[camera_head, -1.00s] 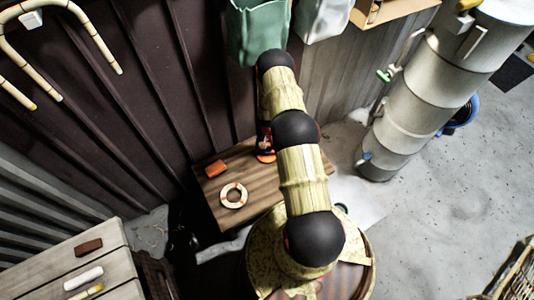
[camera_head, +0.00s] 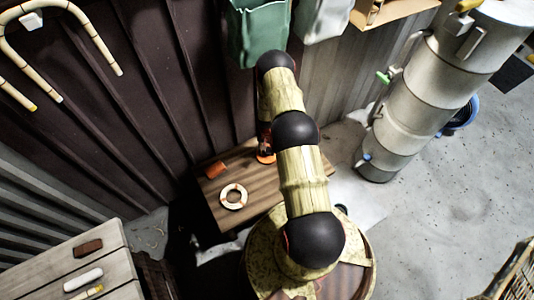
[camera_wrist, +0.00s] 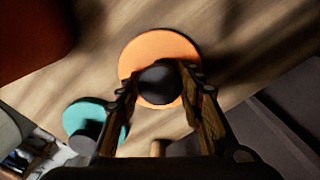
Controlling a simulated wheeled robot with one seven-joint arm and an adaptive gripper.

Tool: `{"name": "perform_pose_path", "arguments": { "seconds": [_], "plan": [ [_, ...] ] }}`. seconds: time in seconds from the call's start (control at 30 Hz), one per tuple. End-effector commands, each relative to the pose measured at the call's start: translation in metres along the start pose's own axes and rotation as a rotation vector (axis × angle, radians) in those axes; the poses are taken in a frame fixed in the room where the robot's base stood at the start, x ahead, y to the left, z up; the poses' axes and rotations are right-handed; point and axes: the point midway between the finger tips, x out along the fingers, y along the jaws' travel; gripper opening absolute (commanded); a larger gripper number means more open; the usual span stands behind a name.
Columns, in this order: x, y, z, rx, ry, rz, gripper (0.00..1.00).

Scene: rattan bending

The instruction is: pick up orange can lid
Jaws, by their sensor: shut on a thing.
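The orange can lid (camera_wrist: 150,52) is a flat orange disc with a round black knob (camera_wrist: 158,82) in its middle. It lies over the wooden table in the wrist view; I cannot tell whether it touches the top. My gripper (camera_wrist: 162,80) is over the lid, its two fingers on either side of the black knob and shut on it. In the head view the orange lid (camera_head: 266,158) shows only as a small orange patch beside my arm, and my arm hides most of the gripper.
A teal lid (camera_wrist: 84,114) with a grey knob lies left of the gripper. An orange-brown block (camera_head: 215,169) and a cream ring (camera_head: 233,196) lie on the small wooden table (camera_head: 262,191). A dark ribbed wall (camera_head: 150,110) stands behind. A metal cylinder (camera_head: 425,95) stands at right.

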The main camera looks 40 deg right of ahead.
Motion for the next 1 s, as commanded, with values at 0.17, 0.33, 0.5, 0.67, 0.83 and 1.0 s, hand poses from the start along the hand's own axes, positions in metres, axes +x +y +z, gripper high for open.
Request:
{"name": "perform_pose_path", "arguments": {
  "seconds": [0.17,0.33,0.5,0.67,0.83,1.0],
  "plan": [
    [-0.003,0.000,0.000,0.000,0.001,0.000,0.12],
    [-0.020,0.000,0.000,0.000,0.000,0.000,0.12],
    [-0.055,0.007,0.013,0.001,-0.002,0.000,0.12],
    [-0.094,0.023,0.041,0.001,0.000,0.000,0.12],
    [-0.110,0.042,0.077,0.001,-0.003,0.001,0.12],
    [-0.121,0.054,0.100,0.001,-0.001,0.000,0.12]
  ]
}}
